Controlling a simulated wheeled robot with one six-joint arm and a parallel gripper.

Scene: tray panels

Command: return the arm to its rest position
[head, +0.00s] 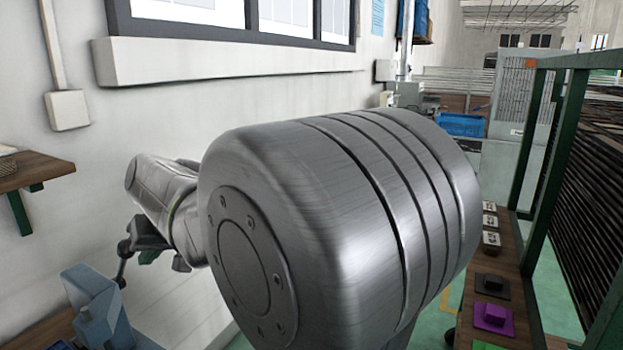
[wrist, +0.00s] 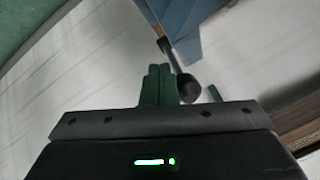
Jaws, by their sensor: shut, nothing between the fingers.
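My gripper shows in the wrist view (wrist: 158,84) with its two green fingers together, shut and empty. In the head view only a small green part of it (head: 148,257) shows, low on the left beyond my arm's silver links. My arm stretches across the middle of the head view toward the left wall, and its large near link hides much of the scene behind it. In the wrist view a dark round knob (wrist: 189,88) on a rod appears just right of the fingertips; I cannot tell whether they touch.
A blue device (head: 97,310) stands at lower left, near my gripper. A wooden wall shelf (head: 35,172) is at the left. On the right, a wooden bench (head: 515,265) carries several white pieces, a black panel (head: 492,287) and a purple panel (head: 493,317), beside a green-framed rack (head: 548,160).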

